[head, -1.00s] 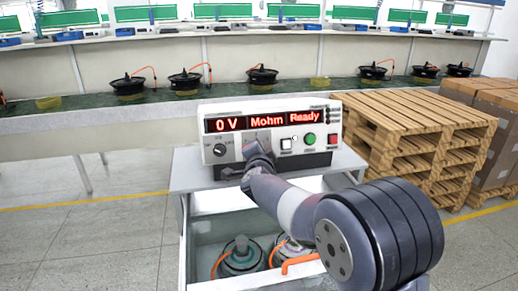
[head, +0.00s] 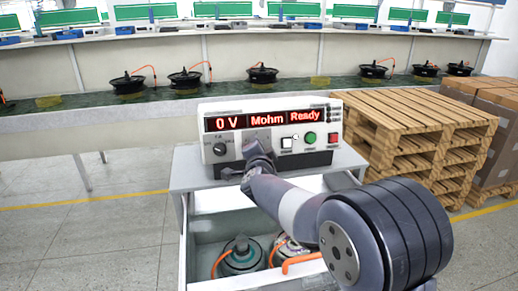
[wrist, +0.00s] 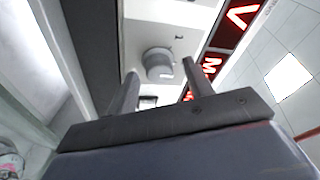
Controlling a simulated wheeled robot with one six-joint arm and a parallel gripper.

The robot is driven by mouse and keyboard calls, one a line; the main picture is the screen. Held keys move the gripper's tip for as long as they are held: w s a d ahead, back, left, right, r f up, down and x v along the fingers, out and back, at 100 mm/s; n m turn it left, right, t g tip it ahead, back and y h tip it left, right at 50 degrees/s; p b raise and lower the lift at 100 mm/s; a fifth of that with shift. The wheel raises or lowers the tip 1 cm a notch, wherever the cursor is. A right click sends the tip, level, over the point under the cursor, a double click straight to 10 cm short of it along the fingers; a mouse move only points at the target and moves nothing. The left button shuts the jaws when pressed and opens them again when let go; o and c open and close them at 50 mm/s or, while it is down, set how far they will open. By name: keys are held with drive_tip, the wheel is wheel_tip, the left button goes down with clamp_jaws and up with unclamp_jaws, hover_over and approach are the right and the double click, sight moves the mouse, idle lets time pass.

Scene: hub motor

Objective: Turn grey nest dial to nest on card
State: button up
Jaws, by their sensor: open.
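A grey round dial (wrist: 158,63) stands out from a pale panel in the wrist view, ahead of my gripper and roughly between its two fingers. My gripper (wrist: 160,85) is open, and its fingers look apart from the dial. In the head view my gripper (head: 258,150) is in front of the lower middle of the tester (head: 210,112) and hides part of the panel, and I cannot make out the grey dial there. A dark dial (head: 219,149) shows left of my gripper. I cannot make out a card.
The tester's red display (head: 250,121) reads "0 V", "Mohm", "Ready". White, green (head: 310,138) and red (head: 333,139) buttons sit right of my gripper. Hub motors (head: 242,257) lie in the open bay below. Wooden pallets (head: 410,125) stand close on the right.

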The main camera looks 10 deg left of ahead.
drive_tip(key=v, duration=1)
drive_tip(key=shift+b, duration=0.4)
drive_tip(key=shift+w, duration=0.1)
drive_tip(key=p+x, duration=0.1)
drive_tip(key=x, duration=0.9)
drive_tip(key=shift+w+f, duration=0.15)
drive_tip(key=shift+w, duration=0.15)
drive_tip(key=shift+a, duration=0.1)
drive_tip(key=b+v, duration=0.1)
drive_tip(key=v, duration=0.9)
drive_tip(key=f+x, duration=0.1)
drive_tip(key=x, duration=0.9)
drive_tip(key=s+d+n+y+b, duration=0.1)
drive_tip(key=s+n+y+b, duration=0.1)
drive_tip(key=n+b, duration=0.2)
drive_tip(key=s+d+r+n+y+b, duration=0.1)
drive_tip(key=s+d+n+y+b, duration=0.1)
drive_tip(key=n, duration=0.8)
drive_tip(key=shift+s+b, duration=0.85)
drive_tip(key=shift+b, duration=0.2)
